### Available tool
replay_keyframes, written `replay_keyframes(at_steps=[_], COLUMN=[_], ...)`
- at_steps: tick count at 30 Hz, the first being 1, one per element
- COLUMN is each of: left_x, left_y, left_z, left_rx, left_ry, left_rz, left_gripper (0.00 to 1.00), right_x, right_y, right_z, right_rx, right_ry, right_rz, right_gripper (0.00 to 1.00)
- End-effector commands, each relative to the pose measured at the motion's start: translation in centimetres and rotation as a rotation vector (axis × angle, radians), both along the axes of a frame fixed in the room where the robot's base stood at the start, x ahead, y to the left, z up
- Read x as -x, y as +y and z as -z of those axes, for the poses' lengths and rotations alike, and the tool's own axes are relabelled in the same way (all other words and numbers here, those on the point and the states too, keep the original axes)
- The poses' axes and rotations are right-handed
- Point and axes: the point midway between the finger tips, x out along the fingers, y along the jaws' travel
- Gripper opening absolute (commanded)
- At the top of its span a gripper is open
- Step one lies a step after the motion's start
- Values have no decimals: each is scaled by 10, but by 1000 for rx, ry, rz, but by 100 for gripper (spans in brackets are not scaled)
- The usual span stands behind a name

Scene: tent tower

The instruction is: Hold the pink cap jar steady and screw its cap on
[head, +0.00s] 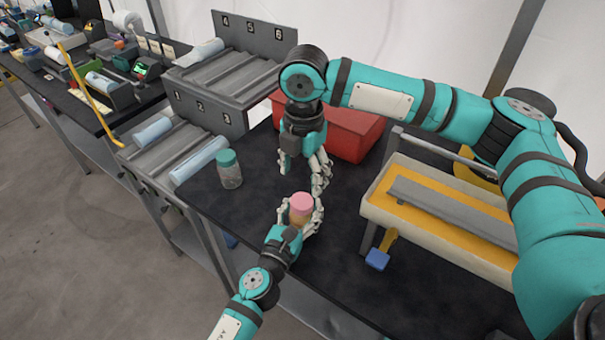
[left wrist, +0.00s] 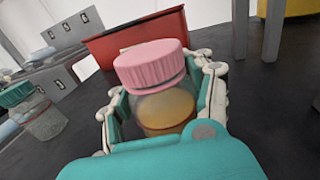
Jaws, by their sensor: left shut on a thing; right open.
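The pink cap jar (head: 299,213) stands on the dark table between the fingers of my left gripper (head: 300,219), which is shut on its body. In the left wrist view the jar (left wrist: 165,108) is clear with amber contents. Its pink cap (left wrist: 151,64) sits on top and looks slightly tilted in that picture; whether it is tight cannot be told. The left fingers (left wrist: 160,105) are on both sides of the jar below the cap. My right gripper (head: 319,178) is open and empty, pointing down a little above and behind the cap. It does not show in the left wrist view.
A teal-capped jar (head: 230,170) stands to the left; it also shows in the left wrist view (left wrist: 38,112). A red bin (head: 354,135) is behind the right gripper. Numbered racks (head: 204,108) are at left. A cream tray (head: 376,207) with a yellow inside is at right.

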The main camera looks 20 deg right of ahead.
Motion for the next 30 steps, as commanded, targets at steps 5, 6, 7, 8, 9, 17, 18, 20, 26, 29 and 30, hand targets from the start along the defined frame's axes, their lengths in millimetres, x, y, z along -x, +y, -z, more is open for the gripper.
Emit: replay_keyframes(at_steps=[5,6,7,8,9,17,18,20,26,29,30], left_x=[1,1,1,1,1,1,1,1,1,1,1], left_y=[1,1,1,1,1,1,1,1,1,1,1], left_z=[5,5,4,4,4,4,4,4,4,4,4], left_rx=[-7,-7,-7,-7,-7,-7,-7,-7,-7,-7,-7], left_ry=[5,5,5,5,5,5,5,5,5,5,5], left_rz=[-1,-1,-1,-1,-1,-1,-1,-1,-1,-1,-1], left_gripper=[0,0,0,0,0,0,0,0,0,0,0], right_x=[0,0,0,0,0,-1,-1,-1,-1,-1,-1], right_y=[0,0,0,0,0,1,1,1,1,1,1], right_z=[15,21,25,30,37,71,74,78,81,81,81], right_rx=[2,2,2,2,2,2,1,1,1,1,1], right_ry=[4,4,3,4,5,2,2,2,1,1,1], right_rz=[0,0,0,0,0,0,0,0,0,0,0], right_gripper=[66,66,66,66,66,66,66,66,66,66,66])
